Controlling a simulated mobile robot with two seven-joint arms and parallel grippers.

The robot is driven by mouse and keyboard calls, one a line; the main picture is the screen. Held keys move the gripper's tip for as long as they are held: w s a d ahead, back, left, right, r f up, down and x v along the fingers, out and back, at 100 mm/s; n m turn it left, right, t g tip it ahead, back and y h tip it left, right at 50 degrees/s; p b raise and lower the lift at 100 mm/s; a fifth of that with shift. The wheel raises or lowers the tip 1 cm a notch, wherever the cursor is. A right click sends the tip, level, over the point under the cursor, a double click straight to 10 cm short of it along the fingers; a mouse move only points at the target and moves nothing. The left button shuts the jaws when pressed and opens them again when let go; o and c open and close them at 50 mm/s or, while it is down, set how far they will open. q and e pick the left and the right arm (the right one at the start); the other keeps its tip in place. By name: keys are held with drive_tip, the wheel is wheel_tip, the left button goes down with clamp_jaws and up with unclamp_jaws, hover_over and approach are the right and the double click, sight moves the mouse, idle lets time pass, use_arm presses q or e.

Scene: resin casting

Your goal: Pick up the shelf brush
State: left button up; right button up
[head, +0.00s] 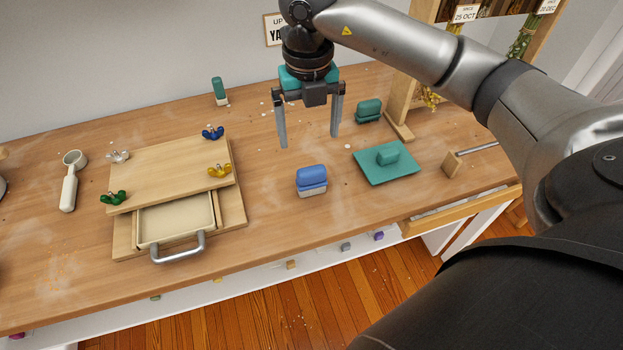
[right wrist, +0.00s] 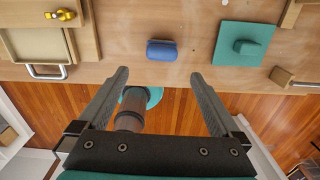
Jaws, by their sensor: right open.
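No label shows which item is the shelf brush. A blue-handled block brush (head: 311,180) with a pale underside sits on the wooden table; it also shows in the right wrist view (right wrist: 161,50). A teal upright piece with a pale base (head: 219,92) stands further back, and a dark teal block (head: 369,111) lies by the wooden rack's foot. My right gripper (head: 309,140) is open and empty, pointing down above the table, over and behind the blue brush. In the right wrist view, the blue brush lies beyond the open fingertips (right wrist: 161,76). My left gripper is out of view.
A wooden press with coloured wing nuts and a metal-handled drawer (head: 175,219) is at left, beside a white scoop (head: 70,180). A teal mat (head: 371,171) with a teal block is right of the blue brush. A wooden-headed mallet (head: 453,164) lies further right.

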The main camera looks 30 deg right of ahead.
sight(311, 179)
wheel_tip(311, 179, down, 10)
drive_tip(key=shift+r+b, duration=0.2)
drive_tip(key=shift+b, duration=0.6)
drive_tip(key=f, duration=0.2)
drive_tip(key=f+b, duration=0.1)
drive_tip(key=f, duration=0.1)
drive_tip(key=shift+s+d+f, duration=0.1)
drive_tip(key=shift+d+f, duration=0.1)
drive_tip(key=shift+f, duration=0.15)
drive_tip(key=shift+c, duration=0.9)
drive_tip(key=c, duration=0.4)
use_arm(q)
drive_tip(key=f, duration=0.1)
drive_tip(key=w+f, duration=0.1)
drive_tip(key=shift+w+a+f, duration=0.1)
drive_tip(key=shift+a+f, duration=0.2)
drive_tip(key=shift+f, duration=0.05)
use_arm(e)
drive_tip(key=c, duration=0.6)
